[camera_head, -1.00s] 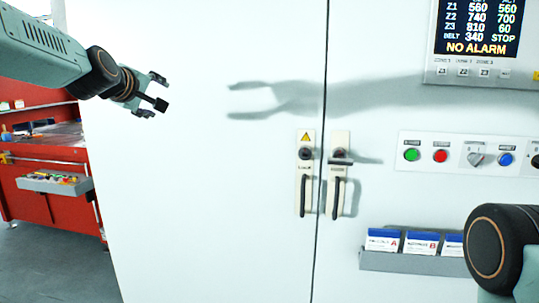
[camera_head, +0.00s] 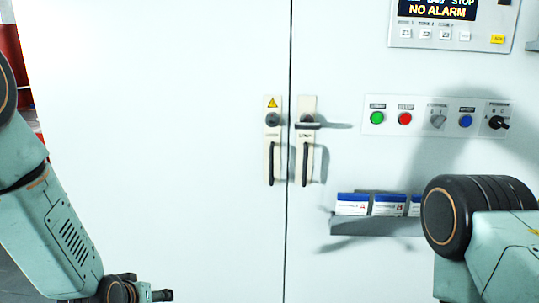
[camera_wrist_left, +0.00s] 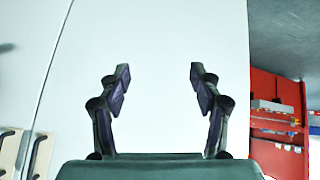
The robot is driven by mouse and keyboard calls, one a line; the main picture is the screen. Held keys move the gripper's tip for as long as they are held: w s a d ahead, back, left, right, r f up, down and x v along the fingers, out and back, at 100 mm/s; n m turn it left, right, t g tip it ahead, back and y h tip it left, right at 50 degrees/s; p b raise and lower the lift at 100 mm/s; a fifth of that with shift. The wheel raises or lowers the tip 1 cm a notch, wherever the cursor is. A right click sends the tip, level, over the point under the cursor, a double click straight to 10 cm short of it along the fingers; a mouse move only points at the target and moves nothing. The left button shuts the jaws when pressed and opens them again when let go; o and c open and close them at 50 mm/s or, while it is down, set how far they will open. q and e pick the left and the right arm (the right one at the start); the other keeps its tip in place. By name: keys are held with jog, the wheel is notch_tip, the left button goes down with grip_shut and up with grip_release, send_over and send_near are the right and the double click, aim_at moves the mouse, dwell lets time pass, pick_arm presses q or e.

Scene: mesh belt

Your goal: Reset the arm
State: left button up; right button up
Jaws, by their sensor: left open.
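My left arm comes in from the left edge of the head view and bends down to the bottom. My left gripper (camera_head: 150,293) is at the bottom edge there, partly cut off, in front of the white cabinet's left door. In the left wrist view my left gripper (camera_wrist_left: 160,76) has its two fingers spread apart with nothing between them. A link of my right arm shows at the lower right of the head view. My right gripper is out of view.
The white cabinet (camera_head: 170,110) has two door handles (camera_head: 270,150) by its seam. A button panel (camera_head: 436,122), a display (camera_head: 452,22) and a card holder (camera_head: 375,226) are on the right. A red bench (camera_wrist_left: 278,120) stands right in the left wrist view.

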pick_arm(q)
jog(key=s+d+f+m+g+b, duration=0.1)
jog(key=s+f+g, duration=0.1)
jog(key=s+f, duration=0.5)
jog(key=s+d+f+g+b, duration=0.1)
jog(key=s+f, duration=0.6)
jog(key=s, duration=0.8)
jog(key=s+d+f+m+g+b, duration=0.1)
jog(key=s+f+g, duration=0.4)
jog(key=s, duration=0.6)
notch_tip(320, 180, down, 2)
jog(key=shift+f+m+b, duration=0.1)
jog(key=shift+m+b, duration=0.2)
jog(key=shift+b, duration=0.5)
